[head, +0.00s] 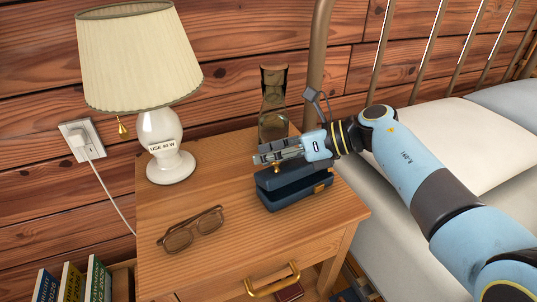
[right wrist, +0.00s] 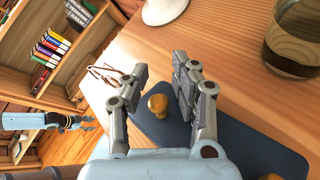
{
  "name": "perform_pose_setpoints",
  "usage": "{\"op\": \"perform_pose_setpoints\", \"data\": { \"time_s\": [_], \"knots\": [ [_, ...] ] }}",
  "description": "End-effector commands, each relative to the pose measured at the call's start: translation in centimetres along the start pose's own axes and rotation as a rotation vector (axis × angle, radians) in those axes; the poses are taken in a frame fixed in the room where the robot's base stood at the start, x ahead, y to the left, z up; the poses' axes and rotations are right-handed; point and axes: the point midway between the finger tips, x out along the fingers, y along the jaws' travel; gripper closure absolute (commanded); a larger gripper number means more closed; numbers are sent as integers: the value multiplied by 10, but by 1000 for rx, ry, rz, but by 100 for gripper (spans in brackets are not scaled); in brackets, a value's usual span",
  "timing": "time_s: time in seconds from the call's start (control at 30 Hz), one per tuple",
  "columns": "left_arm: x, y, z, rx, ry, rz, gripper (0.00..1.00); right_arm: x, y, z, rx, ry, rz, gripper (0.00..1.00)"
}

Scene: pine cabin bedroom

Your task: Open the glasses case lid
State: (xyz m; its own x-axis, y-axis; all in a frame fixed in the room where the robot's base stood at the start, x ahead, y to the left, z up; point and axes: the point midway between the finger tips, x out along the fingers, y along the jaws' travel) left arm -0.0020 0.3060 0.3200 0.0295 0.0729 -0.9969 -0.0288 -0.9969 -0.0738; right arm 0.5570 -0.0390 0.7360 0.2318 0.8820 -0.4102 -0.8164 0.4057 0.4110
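The dark blue glasses case (head: 285,200) sits on the nightstand, with a dark gap between its lid and its base. A small gold knob (head: 304,170) stands on the lid. My right gripper (head: 264,155) is just above the lid, pointing left. In the right wrist view its fingers (right wrist: 160,68) are apart, with the gold knob (right wrist: 158,104) between them and the lid (right wrist: 240,145) below. I cannot tell whether either finger touches the knob. My left gripper (right wrist: 84,122) shows small in the right wrist view, away from the case, with its fingers apart.
The bed (head: 480,145) lies to the right. Books (head: 72,283) stand at lower left. The nightstand top between eyeglasses and case is clear.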

Motion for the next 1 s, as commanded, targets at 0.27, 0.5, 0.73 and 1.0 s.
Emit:
{"op": "perform_pose_setpoints", "data": {
  "time_s": [0.27,0.5,0.73,1.0],
  "knots": [
    [0,0,0,0,0,0,60,0,0,0,0,1,0,57],
    [0,-1,2,0,-2,-2,60,-13,-1,-1,-1,2,-3,57],
    [0,-1,1,0,-1,-1,60,-63,-1,-2,-2,4,-4,57],
    [0,-1,1,0,-1,-1,60,-110,-1,-1,0,2,-2,57]
  ]
}}
